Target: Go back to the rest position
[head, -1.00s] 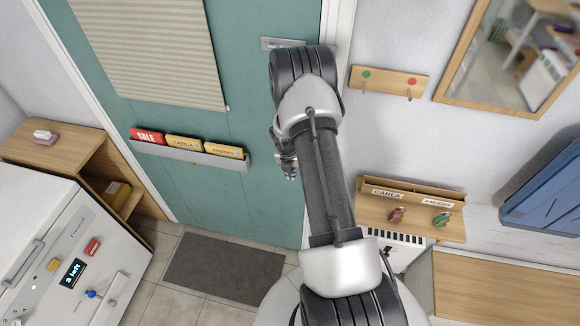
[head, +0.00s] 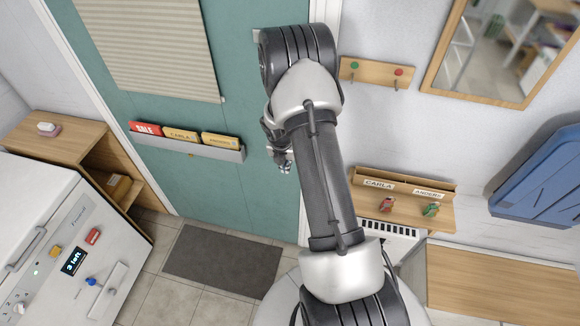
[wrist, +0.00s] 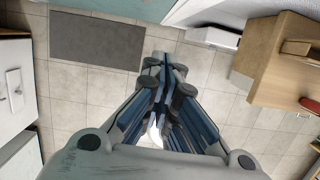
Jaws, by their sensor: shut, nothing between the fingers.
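My gripper (head: 284,166) hangs below the end of my raised arm in the head view, in front of the teal door (head: 270,205). In the wrist view my gripper (wrist: 166,62) points down toward the tiled floor. Its fingers are together with nothing between them. It touches nothing that I can see. Part of it is hidden behind my arm in the head view.
A dark mat (head: 222,259) lies before the door. A white machine (head: 40,215) and wooden cabinet (head: 60,135) stand at left. At right are a wall shelf (head: 400,212), a hook board (head: 376,73), a mirror frame (head: 447,50) and a blue folded object (head: 540,185).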

